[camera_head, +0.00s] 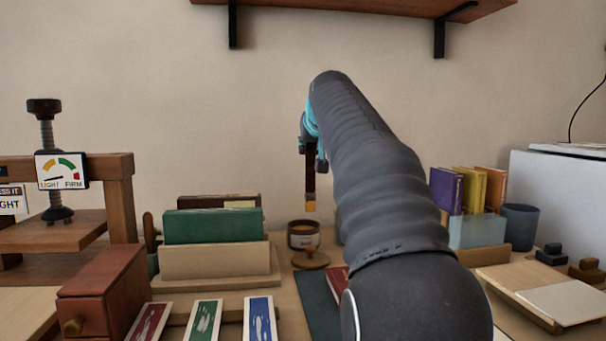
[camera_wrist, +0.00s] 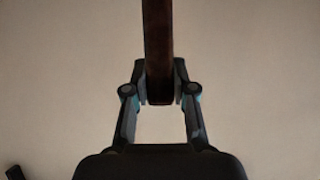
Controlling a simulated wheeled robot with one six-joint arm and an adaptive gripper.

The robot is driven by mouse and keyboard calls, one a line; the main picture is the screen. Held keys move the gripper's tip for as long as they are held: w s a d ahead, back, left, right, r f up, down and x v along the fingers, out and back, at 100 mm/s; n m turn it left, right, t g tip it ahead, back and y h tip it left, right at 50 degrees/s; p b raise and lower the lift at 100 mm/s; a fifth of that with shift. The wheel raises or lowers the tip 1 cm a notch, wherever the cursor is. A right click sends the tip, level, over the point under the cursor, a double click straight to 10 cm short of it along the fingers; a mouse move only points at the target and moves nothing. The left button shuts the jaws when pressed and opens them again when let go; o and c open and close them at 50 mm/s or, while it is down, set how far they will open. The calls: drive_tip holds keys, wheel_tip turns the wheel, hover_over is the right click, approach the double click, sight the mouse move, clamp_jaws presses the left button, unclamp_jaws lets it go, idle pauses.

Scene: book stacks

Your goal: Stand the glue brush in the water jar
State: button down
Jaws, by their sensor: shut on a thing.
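My gripper (camera_head: 310,160) is raised in front of the wall, pointing down, partly hidden by my arm. It is shut on the glue brush (camera_head: 310,190), which hangs roughly upright with a dark upper part and a yellowish lower end. In the wrist view my gripper (camera_wrist: 161,92) clamps a dark brown bar, the brush (camera_wrist: 158,45). The brush end hangs above and apart from a dark labelled pot (camera_head: 303,240). A sliver of a pale bluish vessel (camera_head: 338,232) shows beside my arm; I cannot tell whether it is the water jar.
A wooden lid (camera_head: 311,259) lies before the pot. A book rack (camera_head: 215,262) stands left, a press (camera_head: 62,218) far left. Right of my arm are upright books (camera_head: 467,190) and a blue-grey cup (camera_head: 520,228). A shelf (camera_head: 350,8) hangs above.

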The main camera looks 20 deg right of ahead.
drive_tip(key=shift+w+a+f+b, duration=0.2)
drive_tip(key=shift+f+b, duration=0.1)
drive_tip(key=shift+f, duration=0.55)
drive_tip(key=shift+w+a+f+b, duration=0.2)
drive_tip(key=shift+f+b, duration=0.1)
drive_tip(key=shift+f, duration=0.5)
drive_tip(key=shift+w+a+f+b, duration=0.2)
drive_tip(key=shift+f+b, duration=0.1)
drive_tip(key=shift+f, duration=0.7)
drive_tip(key=c, duration=1)
unclamp_jaws()
drive_tip(key=shift+o, duration=0.2)
drive_tip(key=v, duration=1.2)
drive_tip(key=shift+p, duration=0.3)
